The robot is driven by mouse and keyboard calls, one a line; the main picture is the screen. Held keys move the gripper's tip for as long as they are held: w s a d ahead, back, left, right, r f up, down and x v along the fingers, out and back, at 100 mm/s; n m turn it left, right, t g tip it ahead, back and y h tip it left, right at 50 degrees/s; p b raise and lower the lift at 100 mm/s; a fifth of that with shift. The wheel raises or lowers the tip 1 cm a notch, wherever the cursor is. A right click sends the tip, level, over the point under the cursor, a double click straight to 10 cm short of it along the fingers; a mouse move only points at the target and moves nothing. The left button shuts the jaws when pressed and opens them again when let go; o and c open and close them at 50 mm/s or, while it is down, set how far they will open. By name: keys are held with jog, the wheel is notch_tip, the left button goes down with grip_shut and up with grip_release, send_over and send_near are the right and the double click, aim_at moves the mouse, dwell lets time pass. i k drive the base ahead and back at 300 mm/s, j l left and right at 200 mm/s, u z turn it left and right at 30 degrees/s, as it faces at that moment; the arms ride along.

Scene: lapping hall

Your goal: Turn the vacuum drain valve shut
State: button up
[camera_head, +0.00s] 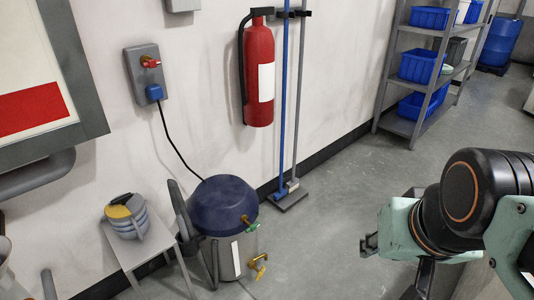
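The vacuum (225,235) stands on the floor by the wall, a metal drum with a dark blue domed lid. Low on its right side is a brass drain valve (258,268) with a yellowish handle. Higher up, near the lid's edge, is a second small fitting with a green handle (251,227). The exact handle angle of the drain valve is too small to tell. My gripper (420,275) is at the lower right, well apart from the vacuum, partly hidden behind my teal and black wrist. Whether its fingers are open does not show clearly.
A small grey stand (142,248) with a yellow-topped object sits left of the vacuum. A black cord runs up to a wall box (147,74) with a red handle. A fire extinguisher (259,75), brooms (287,120) and shelving (412,118) line the wall. Floor right of the vacuum is clear.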

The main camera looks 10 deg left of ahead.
aim_at(261, 273)
jog(key=i+j+u, duration=0.1)
jog(key=i, duration=0.55)
jog(key=i+j+u, duration=0.1)
jog(key=i, duration=0.6)
